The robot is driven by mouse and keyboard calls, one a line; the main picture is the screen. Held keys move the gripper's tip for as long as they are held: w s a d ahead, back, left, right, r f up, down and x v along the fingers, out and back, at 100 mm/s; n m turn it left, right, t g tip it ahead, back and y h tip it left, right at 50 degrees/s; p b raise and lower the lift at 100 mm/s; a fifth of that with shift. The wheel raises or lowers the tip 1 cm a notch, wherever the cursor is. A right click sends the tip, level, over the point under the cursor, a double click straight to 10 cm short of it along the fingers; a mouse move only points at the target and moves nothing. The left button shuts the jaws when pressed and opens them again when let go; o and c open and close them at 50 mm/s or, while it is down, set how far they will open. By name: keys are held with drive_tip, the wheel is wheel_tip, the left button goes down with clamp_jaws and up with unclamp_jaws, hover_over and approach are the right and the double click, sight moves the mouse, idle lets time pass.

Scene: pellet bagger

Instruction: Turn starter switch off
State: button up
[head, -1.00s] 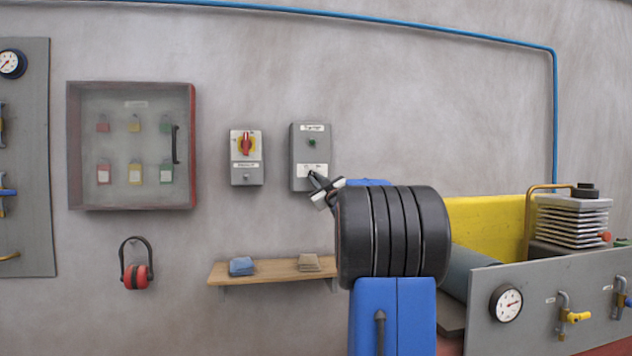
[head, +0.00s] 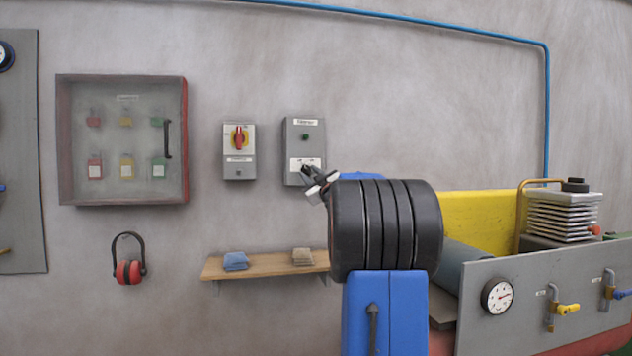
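My gripper (head: 313,182) is at the box's lower right, in front of or touching the plate. My arm hides most of the gripper, and its finger gap is not clear.
A glazed lock cabinet (head: 122,190) is further left. A wooden shelf (head: 262,267) with folded cloths is below. A grey panel (head: 520,300) with a gauge and valves stands at right.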

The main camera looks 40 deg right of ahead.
drive_tip(key=v, duration=1.7)
drive_tip(key=shift+f, duration=0.15)
drive_tip(key=s+a+f+m+g+y, duration=0.15)
drive_tip(key=a+f+g, duration=0.25)
drive_tip(key=a+f, duration=0.6)
drive_tip(key=s+a+f+m+g+h, duration=0.1)
drive_tip(key=s+a+f+m+g, duration=0.2)
drive_tip(key=a+f, duration=0.7)
drive_tip(key=s+a+f+n+g+y, duration=0.1)
drive_tip(key=s+a+f+g+y, duration=0.2)
drive_tip(key=s+a+f, duration=0.6)
drive_tip(key=s+a+f+n+g+y, duration=0.1)
drive_tip(key=s+a+f+g+y, duration=0.3)
drive_tip(key=s+a+f, duration=0.5)
drive_tip(key=s+a+g, duration=0.1)
drive_tip(key=s+a, duration=0.1)
drive_tip(key=a, duration=0.3)
drive_tip(key=shift+s+a+g, duration=0.2)
drive_tip(key=shift+s+g, duration=0.1)
drive_tip(key=shift+s, duration=0.05)
drive_tip(key=shift+d, duration=0.1)
